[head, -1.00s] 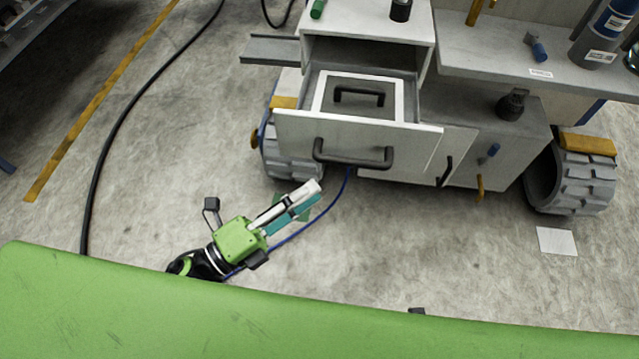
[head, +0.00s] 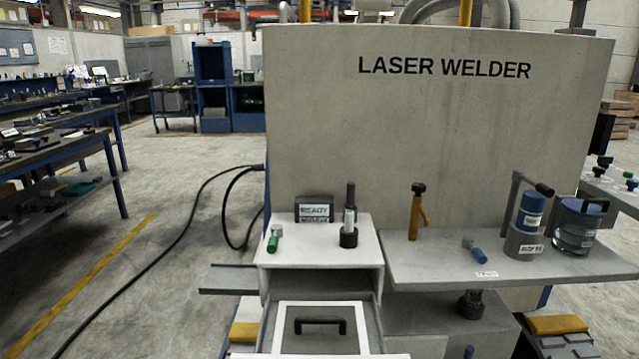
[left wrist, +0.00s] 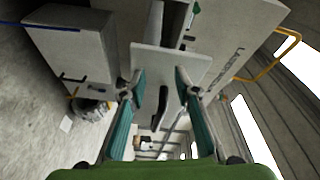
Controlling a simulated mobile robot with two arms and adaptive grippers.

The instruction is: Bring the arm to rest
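My left gripper (left wrist: 161,85) shows only in the left wrist view, as a green body with two teal fingers spread apart. A pale panel (left wrist: 172,60) and a dark bar (left wrist: 164,105) lie beyond and between the fingers; I cannot tell how close they are. Nothing is clearly held. I cannot say for sure which part is the microscope arm. In the head view, a dark bent arm (head: 519,188) stands by the blue bottle on the right shelf, and a black and silver post (head: 349,225) stands upright on the cabinet top. My right gripper is not in view.
The laser welder's tall grey panel (head: 440,140) rises behind the cabinet (head: 320,262). A drawer is open at the front, showing a black handle (head: 320,322). A cable (head: 150,265) lies at left.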

